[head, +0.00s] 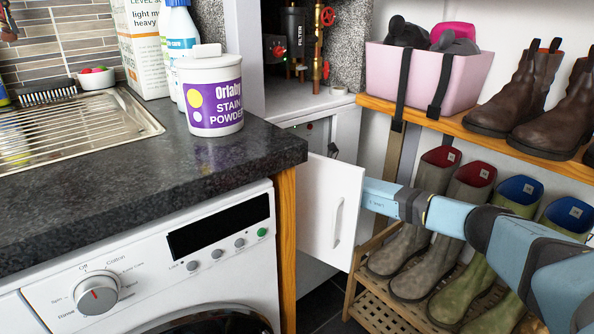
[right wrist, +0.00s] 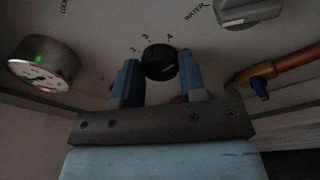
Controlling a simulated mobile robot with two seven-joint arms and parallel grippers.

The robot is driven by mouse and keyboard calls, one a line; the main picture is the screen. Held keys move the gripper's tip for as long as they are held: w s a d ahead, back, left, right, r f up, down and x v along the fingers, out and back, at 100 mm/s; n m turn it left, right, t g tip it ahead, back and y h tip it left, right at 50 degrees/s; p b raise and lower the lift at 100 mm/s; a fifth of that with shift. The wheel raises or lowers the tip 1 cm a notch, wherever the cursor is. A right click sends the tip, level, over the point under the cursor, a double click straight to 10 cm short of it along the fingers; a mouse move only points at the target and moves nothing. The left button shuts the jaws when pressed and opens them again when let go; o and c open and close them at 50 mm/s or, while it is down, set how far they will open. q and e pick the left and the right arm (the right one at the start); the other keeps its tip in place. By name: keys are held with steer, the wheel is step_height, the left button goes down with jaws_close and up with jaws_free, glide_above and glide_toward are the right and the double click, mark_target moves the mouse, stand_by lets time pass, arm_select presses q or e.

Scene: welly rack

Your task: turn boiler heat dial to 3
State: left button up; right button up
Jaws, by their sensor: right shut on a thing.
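The boiler heat dial (right wrist: 159,60) is a round black knob on a pale panel in the right wrist view. The marks 2, 3 and 4 (right wrist: 147,37) show around its upper side; its pointer is too dark to read. My right gripper (right wrist: 161,80) is shut on the dial, with one blue finger on each side. In the head view my right arm reaches in from the right behind the open white cabinet door (head: 328,205), which hides the gripper. My left gripper is not in view.
A grey WATER knob (right wrist: 248,12) sits at upper right of the dial, above a copper pipe with a blue-handled valve (right wrist: 261,85). A round gauge (right wrist: 45,65) is at left. Boots (head: 430,225) on a wooden rack stand right of the door, and a worktop (head: 200,165) is left.

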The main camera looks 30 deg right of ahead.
arm_select(q)
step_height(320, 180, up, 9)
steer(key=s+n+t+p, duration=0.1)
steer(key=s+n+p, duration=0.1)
steer(key=p, duration=0.9)
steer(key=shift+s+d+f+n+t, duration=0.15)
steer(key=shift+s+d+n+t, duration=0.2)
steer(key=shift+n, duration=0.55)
arm_select(e)
steer(key=shift+a+r+n+g+h, duration=0.1)
steer(key=shift+n+h, duration=0.25)
steer(key=shift+n, duration=1.8)
steer(key=shift+a+n+g+h, duration=0.1)
steer(key=shift+n+h, duration=0.3)
steer(key=shift+n, duration=1.7)
steer(key=shift+a+r+n+g+h, duration=0.1)
steer(key=shift+n+h, duration=0.25)
steer(key=shift+n, duration=1.8)
steer(key=shift+f, duration=0.1)
steer(key=o, duration=0.9)
steer(key=shift+o, duration=0.2)
